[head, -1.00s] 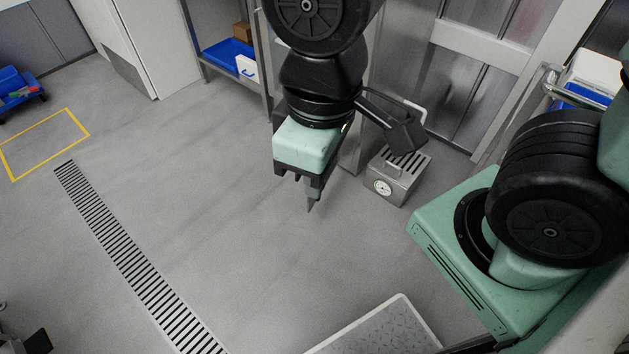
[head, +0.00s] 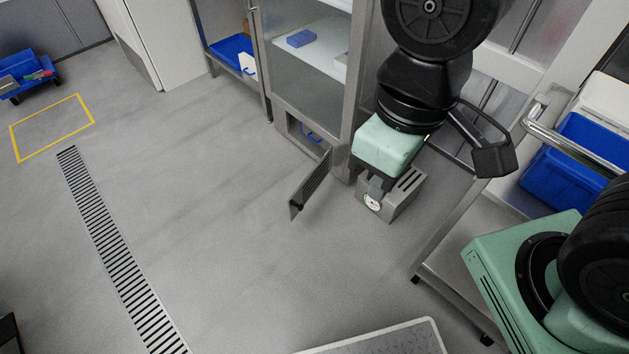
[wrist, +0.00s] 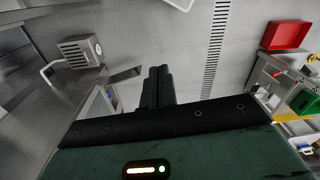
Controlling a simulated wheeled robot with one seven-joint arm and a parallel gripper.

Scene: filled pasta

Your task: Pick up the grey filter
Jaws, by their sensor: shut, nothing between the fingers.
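No piece is certain to be the grey filter. A low hatch opening (head: 300,136) in the cabinet base holds something with a blue handle (head: 312,135), mostly hidden in shadow. My gripper (head: 376,188) is to the right of the flap, in front of a grey metal box with a round gauge (head: 408,192), and partly covers that box. In the wrist view my fingers (wrist: 157,88) are together and empty. The box (wrist: 78,54) and the open flap (wrist: 124,76) show left of them.
A steel cart (head: 460,255) with a blue bin (head: 572,160) is at the right. A pale-rimmed plate (head: 385,340) lies at the bottom. The floor around the drain (head: 110,250) is clear.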

